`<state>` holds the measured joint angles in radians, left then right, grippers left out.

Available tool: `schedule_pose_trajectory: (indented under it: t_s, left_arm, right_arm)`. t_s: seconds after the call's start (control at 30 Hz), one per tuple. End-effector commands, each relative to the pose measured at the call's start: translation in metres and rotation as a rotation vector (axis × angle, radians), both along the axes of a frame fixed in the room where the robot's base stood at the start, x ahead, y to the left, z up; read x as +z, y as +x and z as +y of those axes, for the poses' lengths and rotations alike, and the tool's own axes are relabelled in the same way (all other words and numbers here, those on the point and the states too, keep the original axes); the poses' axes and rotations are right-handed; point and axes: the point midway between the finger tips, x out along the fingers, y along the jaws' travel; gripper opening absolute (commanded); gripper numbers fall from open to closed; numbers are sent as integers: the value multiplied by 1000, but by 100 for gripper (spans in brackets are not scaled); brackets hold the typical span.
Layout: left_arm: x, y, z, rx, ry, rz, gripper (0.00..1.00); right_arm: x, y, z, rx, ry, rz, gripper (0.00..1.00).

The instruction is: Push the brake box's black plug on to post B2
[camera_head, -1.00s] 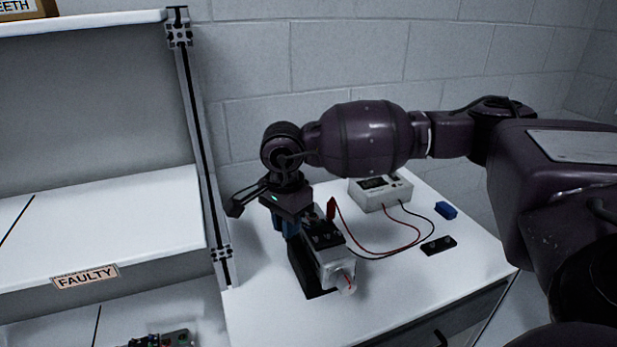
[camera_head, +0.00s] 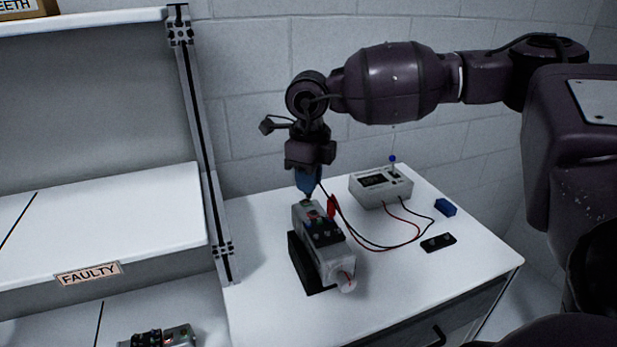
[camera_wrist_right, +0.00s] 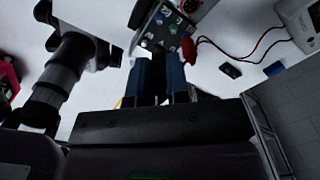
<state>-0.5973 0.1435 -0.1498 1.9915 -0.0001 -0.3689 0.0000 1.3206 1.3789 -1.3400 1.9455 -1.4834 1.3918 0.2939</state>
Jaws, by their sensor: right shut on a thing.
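My right gripper (camera_head: 307,194) points down over the far end of the servo unit (camera_head: 338,262). Its blue fingers are shut on the black plug, which they hide in both views; a dark lead runs from them. In the right wrist view the gripper (camera_wrist_right: 160,98) is close to the unit's post panel (camera_wrist_right: 160,32). I cannot tell which post is B2 or whether the plug touches one. The red plug (camera_head: 332,206) stands at the panel and also shows in the right wrist view (camera_wrist_right: 188,50). The brake box (camera_head: 381,188) is behind right. My left gripper is not in view.
Red and black leads loop across the white table between brake box and unit. A blue block (camera_head: 445,207) and a small black strip (camera_head: 438,243) lie at right. A shelf marked FAULTY (camera_head: 88,273) stands left. The table's front right is clear.

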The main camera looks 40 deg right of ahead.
Motion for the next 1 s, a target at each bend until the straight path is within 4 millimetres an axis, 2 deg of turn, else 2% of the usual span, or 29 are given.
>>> schedule_pose_trajectory:
  t_s: [0.33,1.0]
  left_arm:
    - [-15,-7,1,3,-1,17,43]
    - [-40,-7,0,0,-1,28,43]
  right_arm:
    - [-17,0,0,3,1,1,0]
    - [-54,0,0,4,0,1,0]
